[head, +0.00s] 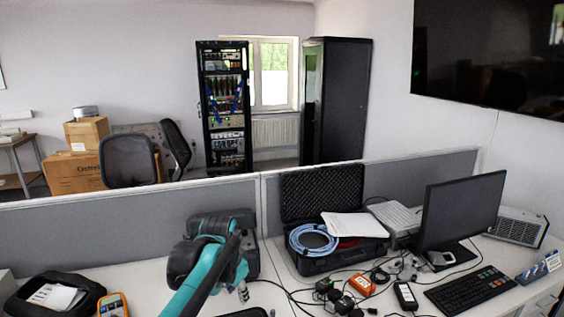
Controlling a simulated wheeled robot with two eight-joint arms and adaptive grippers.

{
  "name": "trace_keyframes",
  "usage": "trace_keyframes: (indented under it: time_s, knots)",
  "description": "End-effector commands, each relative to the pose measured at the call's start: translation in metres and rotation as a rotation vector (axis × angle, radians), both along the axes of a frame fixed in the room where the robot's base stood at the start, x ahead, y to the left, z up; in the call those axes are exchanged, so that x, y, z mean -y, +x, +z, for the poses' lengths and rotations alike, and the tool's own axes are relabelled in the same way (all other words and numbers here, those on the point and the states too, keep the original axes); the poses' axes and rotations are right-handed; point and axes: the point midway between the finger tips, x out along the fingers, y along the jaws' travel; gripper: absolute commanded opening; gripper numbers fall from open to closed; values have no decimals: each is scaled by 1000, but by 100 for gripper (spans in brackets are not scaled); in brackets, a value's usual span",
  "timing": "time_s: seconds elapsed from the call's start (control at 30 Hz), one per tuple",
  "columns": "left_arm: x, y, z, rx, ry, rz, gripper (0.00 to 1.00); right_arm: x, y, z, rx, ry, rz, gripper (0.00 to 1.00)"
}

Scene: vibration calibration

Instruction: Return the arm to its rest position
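My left arm, teal and black, rises from the bottom of the head view and bends over the left part of the white desk. Its end, with my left gripper (242,287), is small and partly hidden by the arm links. A small silvery piece shows there, and I cannot tell whether it is part of the gripper or a separate thing. Whether the fingers are open or shut is not clear. My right arm and gripper are not in view.
Behind the arm is a dark case (252,255). An open black case (322,262) holds a blue cable coil (312,239). Right are orange device (362,285), monitor (462,211) and keyboard (470,290). Left are black bag (88,293) and orange meter (113,305). A grey partition (130,228) edges the desk.

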Motion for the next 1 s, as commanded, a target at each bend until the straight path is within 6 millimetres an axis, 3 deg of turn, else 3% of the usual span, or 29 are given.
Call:
trace_keyframes:
  time_s: [0.03,0.23,0.5,0.7,1.0]
  knots:
    - [-8,-23,3,23,-16,50,33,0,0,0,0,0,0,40]
    - [-31,-101,0,125,-90,254,33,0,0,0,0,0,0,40]
    - [-53,-192,-40,250,-204,500,33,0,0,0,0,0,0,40]
    - [-59,-222,-66,298,-255,592,33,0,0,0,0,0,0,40]
    - [-60,-226,-70,308,-265,608,33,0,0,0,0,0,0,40]
